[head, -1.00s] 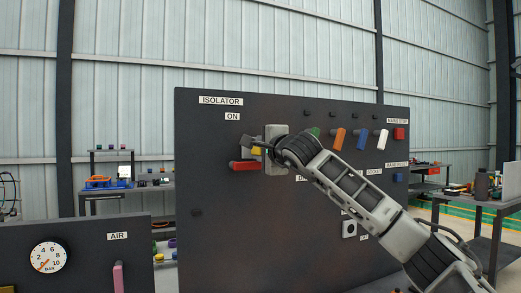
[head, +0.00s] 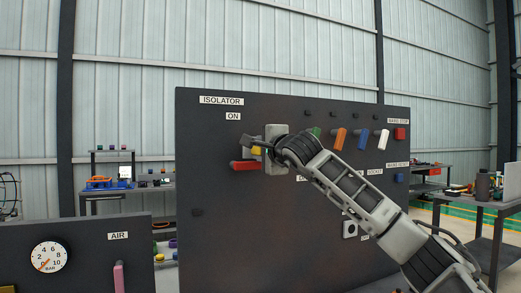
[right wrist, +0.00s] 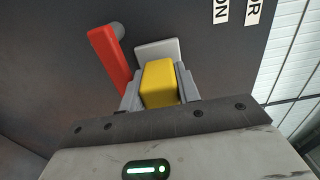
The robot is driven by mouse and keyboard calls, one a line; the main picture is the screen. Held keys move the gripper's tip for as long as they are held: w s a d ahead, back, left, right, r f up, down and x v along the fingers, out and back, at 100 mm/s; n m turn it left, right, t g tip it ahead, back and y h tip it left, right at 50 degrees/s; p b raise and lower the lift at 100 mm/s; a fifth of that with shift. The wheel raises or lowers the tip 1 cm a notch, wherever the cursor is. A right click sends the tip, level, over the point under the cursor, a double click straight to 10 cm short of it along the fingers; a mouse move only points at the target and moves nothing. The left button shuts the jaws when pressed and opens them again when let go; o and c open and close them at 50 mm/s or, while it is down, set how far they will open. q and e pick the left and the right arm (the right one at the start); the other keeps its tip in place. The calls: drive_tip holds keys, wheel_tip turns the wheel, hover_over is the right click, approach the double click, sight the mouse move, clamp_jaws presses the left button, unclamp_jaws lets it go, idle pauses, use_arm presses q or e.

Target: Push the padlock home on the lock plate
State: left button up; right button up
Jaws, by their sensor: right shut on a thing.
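The yellow padlock (right wrist: 160,84) is between the two grey fingers of my right gripper (right wrist: 160,90) in the right wrist view. In the head view the padlock (head: 256,150) shows as a small yellow patch, and my right gripper (head: 255,147) partly covers it. The light grey lock plate (right wrist: 160,48) lies just behind the padlock in the wrist view. The padlock hides their contact, so I cannot tell how far it is seated. The red isolator handle (head: 245,166) lies beside it, and also shows in the wrist view (right wrist: 108,60). My left gripper is not in view.
The dark panel (head: 240,230) carries coloured handles, orange (head: 339,138), blue (head: 361,139) and white (head: 381,139), right of my wrist. A lower panel with an air gauge (head: 49,257) stands at the left. The panel's lower middle is clear.

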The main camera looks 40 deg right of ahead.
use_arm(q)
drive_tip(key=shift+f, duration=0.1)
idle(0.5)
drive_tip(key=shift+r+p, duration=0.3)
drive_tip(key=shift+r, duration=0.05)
use_arm(e)
drive_tip(key=shift+w+d, duration=0.15)
drive_tip(key=shift+w, duration=0.35)
